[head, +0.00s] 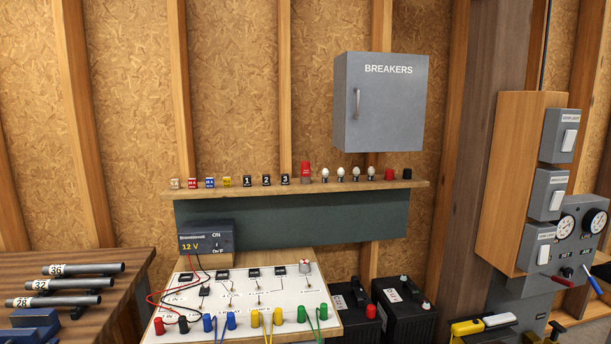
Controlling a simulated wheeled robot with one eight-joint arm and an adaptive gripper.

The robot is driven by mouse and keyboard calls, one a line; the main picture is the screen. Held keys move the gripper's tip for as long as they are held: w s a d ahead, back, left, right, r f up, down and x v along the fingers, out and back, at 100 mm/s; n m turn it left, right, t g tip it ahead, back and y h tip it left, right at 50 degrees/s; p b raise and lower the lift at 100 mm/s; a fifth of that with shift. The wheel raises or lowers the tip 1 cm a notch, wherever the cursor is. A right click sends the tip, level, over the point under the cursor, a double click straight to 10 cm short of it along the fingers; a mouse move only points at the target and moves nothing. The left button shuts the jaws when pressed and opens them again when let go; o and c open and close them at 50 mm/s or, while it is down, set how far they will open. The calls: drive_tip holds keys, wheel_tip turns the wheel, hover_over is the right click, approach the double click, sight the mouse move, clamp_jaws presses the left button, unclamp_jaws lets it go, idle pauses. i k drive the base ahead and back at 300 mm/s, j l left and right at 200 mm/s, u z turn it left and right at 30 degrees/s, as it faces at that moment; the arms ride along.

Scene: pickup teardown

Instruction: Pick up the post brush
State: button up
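A short upright piece with a red upper part and a grey lower part (305,172) stands on the wooden shelf in the head view, right of the numbered black blocks and left of the small white bulbs. It is the likeliest post brush, but no bristles show at this size, so I cannot be sure. Nothing touches it from the front. My gripper is not in view.
The narrow shelf (300,187) also holds labelled blocks, bulbs, a red cap (390,174) and a black cap (407,173). The breakers box (380,102) hangs above its right part. A wired panel (245,297) and black batteries (403,312) stand below.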

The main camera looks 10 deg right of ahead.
sight(304, 171)
drive_tip(key=i+l, duration=0.25)
drive_tip(key=l, duration=0.2)
drive_tip(key=i+l, duration=0.55)
drive_tip(key=l, duration=0.3)
drive_tip(key=i+l, duration=0.55)
drive_tip(key=l, duration=0.3)
drive_tip(key=k+j, duration=0.3)
drive_tip(key=j, duration=0.3)
drive_tip(key=k+j+z, duration=0.1)
drive_tip(key=j, duration=0.3)
drive_tip(key=k+j, duration=0.1)
drive_tip(key=j, duration=0.25)
drive_tip(key=k+j+z, duration=0.1)
drive_tip(key=j, duration=0.3)
drive_tip(key=k+j, duration=0.15)
drive_tip(key=j, duration=0.2)
